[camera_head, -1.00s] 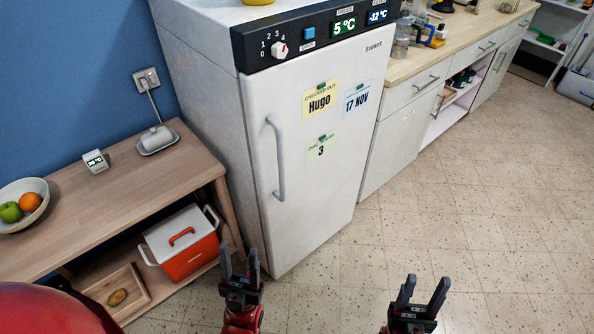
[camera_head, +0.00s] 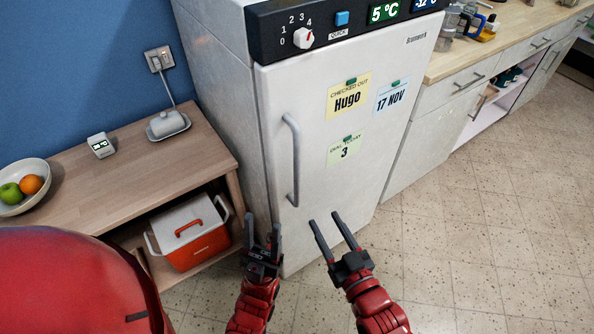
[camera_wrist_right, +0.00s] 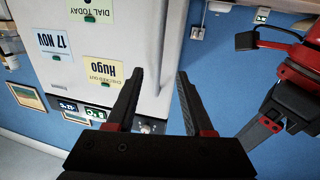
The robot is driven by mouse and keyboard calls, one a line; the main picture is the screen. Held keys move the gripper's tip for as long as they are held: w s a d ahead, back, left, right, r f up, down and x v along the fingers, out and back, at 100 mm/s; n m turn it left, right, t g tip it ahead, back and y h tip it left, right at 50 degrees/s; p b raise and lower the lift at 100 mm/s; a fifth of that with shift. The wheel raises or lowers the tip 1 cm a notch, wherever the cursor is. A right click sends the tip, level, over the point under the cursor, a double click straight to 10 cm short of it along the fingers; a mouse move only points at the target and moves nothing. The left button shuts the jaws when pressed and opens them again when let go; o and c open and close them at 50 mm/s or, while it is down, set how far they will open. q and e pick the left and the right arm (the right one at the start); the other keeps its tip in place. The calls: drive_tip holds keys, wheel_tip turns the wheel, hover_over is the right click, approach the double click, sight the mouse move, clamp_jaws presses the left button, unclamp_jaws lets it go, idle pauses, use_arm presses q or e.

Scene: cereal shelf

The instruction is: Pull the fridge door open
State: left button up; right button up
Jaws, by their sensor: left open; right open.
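The white fridge door (camera_head: 330,190) is shut. Its grey vertical bar handle (camera_head: 295,160) is on the left side of the door. My right gripper (camera_head: 333,222) is open and empty, in front of the lower door, below and right of the handle and apart from it in the picture. My left gripper (camera_head: 263,236) is open and empty, low near the fridge's bottom left corner. In the right wrist view, the picture is upside down; the door's notes and my right gripper's open fingers (camera_wrist_right: 157,85) show, and the handle is not clear.
A wooden side table (camera_head: 120,185) stands left of the fridge, with an orange and white cooler (camera_head: 190,235) on its lower shelf. A counter with drawers (camera_head: 470,85) is to the right. The tiled floor (camera_head: 450,240) in front is clear.

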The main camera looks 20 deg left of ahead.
sight(299, 173)
drive_tip(key=x, duration=1.7)
drive_tip(key=shift+w+a, duration=0.1)
clamp_jaws()
idle(0.8)
